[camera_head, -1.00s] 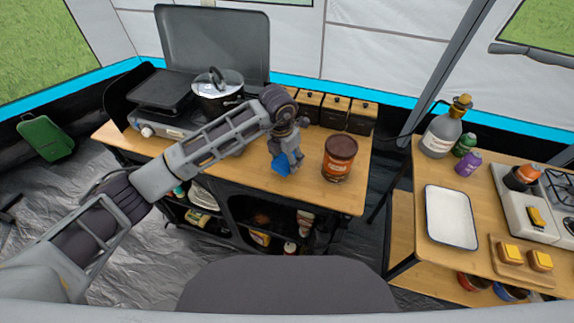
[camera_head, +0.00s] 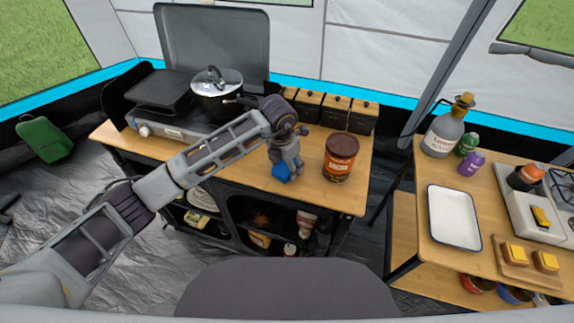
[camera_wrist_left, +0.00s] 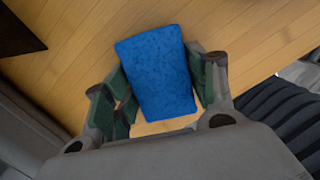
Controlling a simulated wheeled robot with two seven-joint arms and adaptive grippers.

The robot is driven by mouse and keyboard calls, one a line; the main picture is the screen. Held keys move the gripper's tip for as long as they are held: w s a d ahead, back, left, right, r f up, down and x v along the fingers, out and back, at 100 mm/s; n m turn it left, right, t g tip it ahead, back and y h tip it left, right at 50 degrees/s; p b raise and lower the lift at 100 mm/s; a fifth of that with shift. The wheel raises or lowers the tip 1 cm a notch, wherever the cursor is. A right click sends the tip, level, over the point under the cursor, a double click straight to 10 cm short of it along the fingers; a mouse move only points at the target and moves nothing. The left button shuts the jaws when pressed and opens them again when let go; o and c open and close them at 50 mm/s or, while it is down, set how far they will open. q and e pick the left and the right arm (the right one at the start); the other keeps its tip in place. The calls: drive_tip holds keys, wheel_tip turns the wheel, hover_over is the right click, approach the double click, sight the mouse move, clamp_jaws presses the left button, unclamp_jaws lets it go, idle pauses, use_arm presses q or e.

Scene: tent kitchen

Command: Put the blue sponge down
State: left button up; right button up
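The blue sponge (camera_wrist_left: 157,75) is between the fingers of my left gripper (camera_wrist_left: 160,88) in the left wrist view, with the green pads against its two sides. In the head view the sponge (camera_head: 281,172) shows as a small blue patch under my left gripper (camera_head: 286,165). It is low at the wooden table top (camera_head: 232,176), near the front edge. I cannot tell whether its underside touches the wood. My right gripper is not in view.
A brown-lidded jar (camera_head: 340,157) stands just right of my left gripper. Behind are a camping stove (camera_head: 165,130) with a pot (camera_head: 218,98) and several dark canisters (camera_head: 335,111). A second table at right holds a white tray (camera_head: 453,218).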

sight(283, 169)
use_arm(q)
drive_tip(key=o, duration=0.3)
drive_tip(key=shift+r, duration=0.2)
drive_tip(key=shift+s+a+r+b, duration=0.1)
drive_tip(key=shift+s+a+r, duration=0.1)
drive_tip(key=shift+r, duration=1.75)
drive_tip(key=shift+s+a+r+b, duration=0.15)
drive_tip(key=shift+s+a+r, duration=0.1)
drive_tip(key=shift+r, duration=1.75)
drive_tip(key=shift+s+a+r+b, duration=0.1)
drive_tip(key=shift+s+a+r, duration=0.1)
drive_tip(key=shift+r, duration=1.75)
drive_tip(key=shift+s, duration=0.1)
